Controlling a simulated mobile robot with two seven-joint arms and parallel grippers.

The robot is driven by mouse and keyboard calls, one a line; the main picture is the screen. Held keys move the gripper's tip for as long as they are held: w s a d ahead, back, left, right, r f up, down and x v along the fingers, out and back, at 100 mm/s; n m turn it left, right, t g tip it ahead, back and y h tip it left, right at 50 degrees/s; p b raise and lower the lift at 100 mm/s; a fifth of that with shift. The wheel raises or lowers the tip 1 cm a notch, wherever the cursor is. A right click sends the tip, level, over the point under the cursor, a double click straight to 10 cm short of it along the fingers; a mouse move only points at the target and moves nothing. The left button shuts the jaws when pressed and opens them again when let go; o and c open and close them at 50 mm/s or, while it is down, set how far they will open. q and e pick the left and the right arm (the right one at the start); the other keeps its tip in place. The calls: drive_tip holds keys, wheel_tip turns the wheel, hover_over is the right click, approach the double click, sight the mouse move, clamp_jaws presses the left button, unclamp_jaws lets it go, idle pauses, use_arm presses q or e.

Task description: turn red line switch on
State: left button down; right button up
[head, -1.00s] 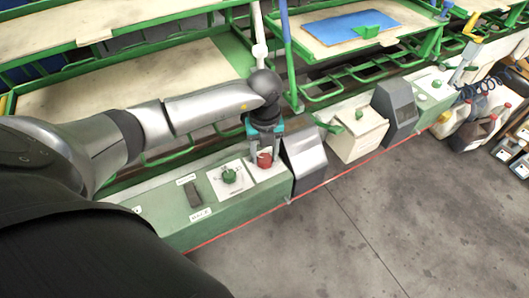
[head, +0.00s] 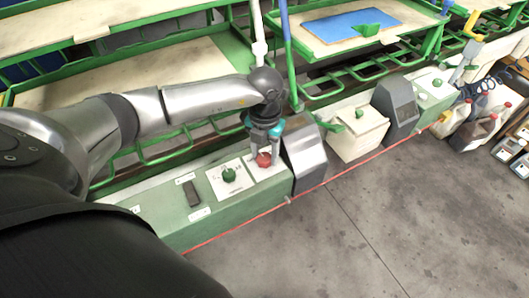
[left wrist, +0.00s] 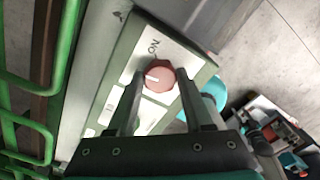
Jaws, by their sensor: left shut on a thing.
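The red line switch (head: 263,160) is a round red knob on a white plate, at the right end of the green control box (head: 245,203). In the left wrist view the red knob (left wrist: 158,80) has a white pointer mark, which points left in the picture and not at the "ON" label (left wrist: 153,47). My left gripper (head: 264,154) is over the plate from above. Its two fingers, seen in the left wrist view (left wrist: 160,76), are shut on the knob, one on each side. My right gripper does not show.
A green knob (head: 229,175) on its own white plate and a dark switch (head: 192,194) are left of the red knob. A grey slanted housing (head: 306,158) stands close on the right. Green racks (head: 150,75) run behind. The floor (head: 370,220) in front is clear.

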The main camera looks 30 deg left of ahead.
use_arm(q)
drive_tip(key=m+b, duration=0.1)
drive_tip(key=m, duration=0.3)
drive_tip(key=shift+m, duration=0.3)
drive_tip(key=m+b, duration=0.1)
drive_tip(key=m, duration=0.3)
drive_tip(key=shift+m, duration=0.4)
drive_tip(key=shift+d+r+m+b, duration=0.1)
drive_tip(key=shift+m+b, duration=0.25)
drive_tip(key=shift+m, duration=0.55)
drive_tip(key=c, duration=0.6)
unclamp_jaws()
drive_tip(key=o, duration=0.3)
